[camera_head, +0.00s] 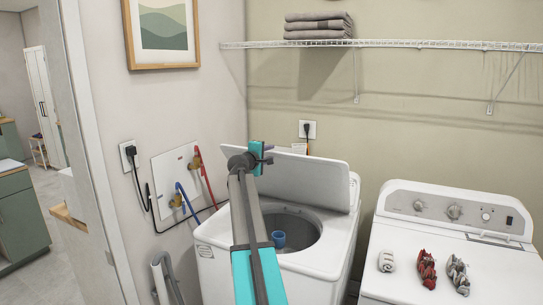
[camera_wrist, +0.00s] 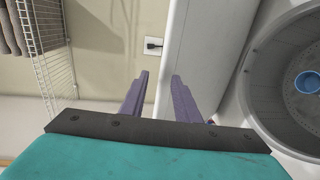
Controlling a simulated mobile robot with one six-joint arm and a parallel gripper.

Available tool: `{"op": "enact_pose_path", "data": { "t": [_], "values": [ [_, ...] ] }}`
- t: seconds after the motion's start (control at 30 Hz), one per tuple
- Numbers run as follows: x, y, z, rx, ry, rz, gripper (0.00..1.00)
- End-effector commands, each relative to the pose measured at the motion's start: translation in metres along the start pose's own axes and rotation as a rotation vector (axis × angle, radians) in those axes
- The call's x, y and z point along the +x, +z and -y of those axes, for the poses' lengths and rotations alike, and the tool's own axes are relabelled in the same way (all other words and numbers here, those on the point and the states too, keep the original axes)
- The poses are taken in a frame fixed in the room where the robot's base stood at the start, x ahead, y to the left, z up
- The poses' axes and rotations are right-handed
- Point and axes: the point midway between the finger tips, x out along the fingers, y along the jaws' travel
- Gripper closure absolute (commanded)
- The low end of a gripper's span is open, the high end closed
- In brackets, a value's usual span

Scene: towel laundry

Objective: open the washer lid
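The white washer (camera_head: 225,262) stands in the middle of the head view. Its lid (camera_head: 310,180) is raised and leans back, with the round drum opening exposed below it. My gripper (camera_head: 269,153) is at the upper left edge of the lid. In the wrist view my gripper (camera_wrist: 159,75) has two purple fingers spread apart, with nothing clearly held between them. The lid (camera_wrist: 198,50) shows there as a white panel beside and partly behind the right finger. Whether the fingers touch it cannot be told. The drum (camera_wrist: 258,95) lies to its right.
A blue cup (camera_head: 278,240) is inside the drum. A wire shelf (camera_head: 420,44) with folded grey towels (camera_head: 318,25) is above. Hoses and a valve panel (camera_head: 168,180) are on the left wall.

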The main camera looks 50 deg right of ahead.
Motion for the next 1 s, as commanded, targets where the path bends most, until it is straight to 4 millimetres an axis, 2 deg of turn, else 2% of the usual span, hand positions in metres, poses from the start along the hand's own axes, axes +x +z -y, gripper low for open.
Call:
{"op": "enact_pose_path", "data": {
  "t": [0.7,1.0],
  "values": [
    [-0.097,0.005,0.002,0.001,0.001,0.005,0.71],
    [-0.119,0.005,0.000,0.000,0.000,0.007,0.71]
  ]
}}
